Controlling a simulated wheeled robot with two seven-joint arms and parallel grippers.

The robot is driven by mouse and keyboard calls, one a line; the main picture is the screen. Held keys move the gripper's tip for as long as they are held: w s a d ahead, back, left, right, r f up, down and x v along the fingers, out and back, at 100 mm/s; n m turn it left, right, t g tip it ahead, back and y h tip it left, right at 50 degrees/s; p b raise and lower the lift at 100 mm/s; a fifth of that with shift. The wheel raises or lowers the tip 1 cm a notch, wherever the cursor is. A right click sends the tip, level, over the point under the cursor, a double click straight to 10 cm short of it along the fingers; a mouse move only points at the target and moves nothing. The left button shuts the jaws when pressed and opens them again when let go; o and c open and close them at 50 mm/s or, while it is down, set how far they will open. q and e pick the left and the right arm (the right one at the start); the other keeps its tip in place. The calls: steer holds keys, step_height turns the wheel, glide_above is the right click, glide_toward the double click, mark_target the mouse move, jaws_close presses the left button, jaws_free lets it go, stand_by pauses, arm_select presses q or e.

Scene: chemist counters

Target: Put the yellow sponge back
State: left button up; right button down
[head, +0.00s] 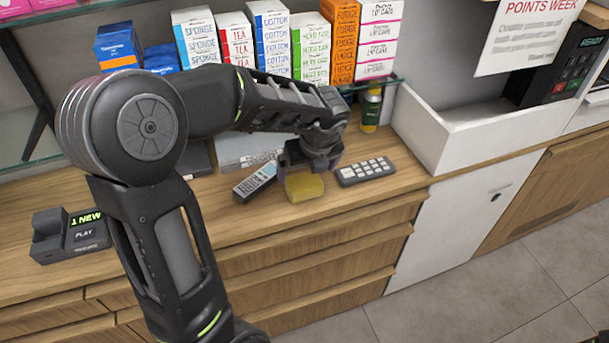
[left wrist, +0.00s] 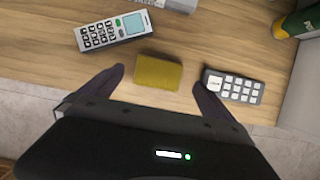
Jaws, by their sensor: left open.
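The yellow sponge (head: 304,187) lies on the wooden counter (head: 225,222) near its front edge. My left gripper (head: 304,172) is over the sponge in the head view. In the left wrist view the sponge (left wrist: 158,72) shows ahead of and between the two spread fingers of my left gripper (left wrist: 158,82), which is open and empty. I cannot tell whether a finger touches the sponge. My right gripper is not in view.
A phone handset (head: 255,181) lies left of the sponge, and a white-keyed keypad (head: 366,171) lies close on its right. A green bottle (head: 371,108) stands behind. Boxes line the glass shelf above, including sponge boxes (head: 197,40). A phone base (head: 70,233) stands at the left.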

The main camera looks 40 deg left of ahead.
arm_select(q)
steer(key=v, duration=0.6)
steer(key=shift+f, duration=0.1)
stand_by(0.6)
